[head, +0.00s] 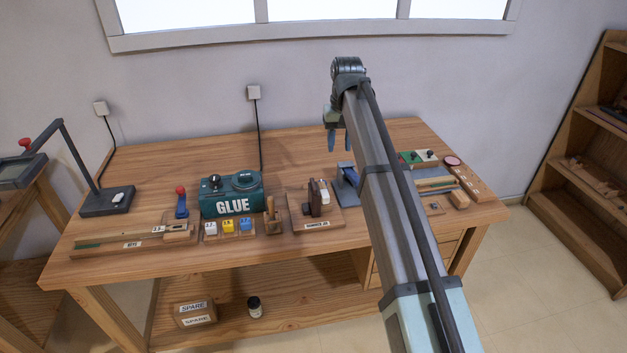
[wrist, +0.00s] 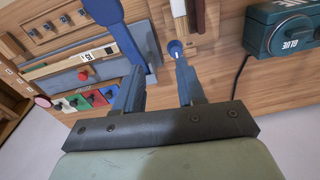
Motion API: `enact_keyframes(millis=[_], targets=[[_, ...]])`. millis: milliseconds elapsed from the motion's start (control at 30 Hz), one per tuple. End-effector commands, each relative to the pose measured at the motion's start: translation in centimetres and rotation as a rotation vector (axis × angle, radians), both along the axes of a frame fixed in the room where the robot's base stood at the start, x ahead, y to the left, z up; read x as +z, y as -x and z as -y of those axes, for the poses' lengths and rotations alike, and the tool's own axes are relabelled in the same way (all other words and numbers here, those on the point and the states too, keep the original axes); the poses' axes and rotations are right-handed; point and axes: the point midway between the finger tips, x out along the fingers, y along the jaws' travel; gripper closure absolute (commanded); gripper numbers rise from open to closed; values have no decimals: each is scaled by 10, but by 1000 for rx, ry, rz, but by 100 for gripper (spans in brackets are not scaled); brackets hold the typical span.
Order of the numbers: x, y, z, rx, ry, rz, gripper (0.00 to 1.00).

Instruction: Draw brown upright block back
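The brown upright block (head: 315,198) stands on a light wooden board (head: 333,218) at the table's front middle, beside a small white block (head: 324,196). The board carries a label at its front edge. My gripper (head: 339,142) hangs above the table behind and to the right of the brown block, with its fingers down. In the wrist view my gripper (wrist: 160,62) has its two fingers apart with nothing between them. The brown block seems to show partly at the top edge of the wrist view, but I cannot tell it clearly there.
A green glue machine (head: 231,196) stands to the left, with white, yellow and blue blocks (head: 228,226) before it. A blue-grey stand (head: 346,184) is just right of the board. Coloured tiles and wooden strips (head: 436,185) lie further right. The table's back middle is clear.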

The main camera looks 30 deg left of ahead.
Motion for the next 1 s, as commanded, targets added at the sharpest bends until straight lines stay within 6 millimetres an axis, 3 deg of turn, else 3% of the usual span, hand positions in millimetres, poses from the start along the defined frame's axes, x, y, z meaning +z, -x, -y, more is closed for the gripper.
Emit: enact_keyframes(millis=[100,200,433,567,1000], targets=[[15,34,-26,43,27,-11,61],[23,52,-37,64,44,-17,61],[22,66,-44,78,58,-23,61],[7,66,-43,78,58,-23,61],[-69,65,-43,78,57,-23,61]])
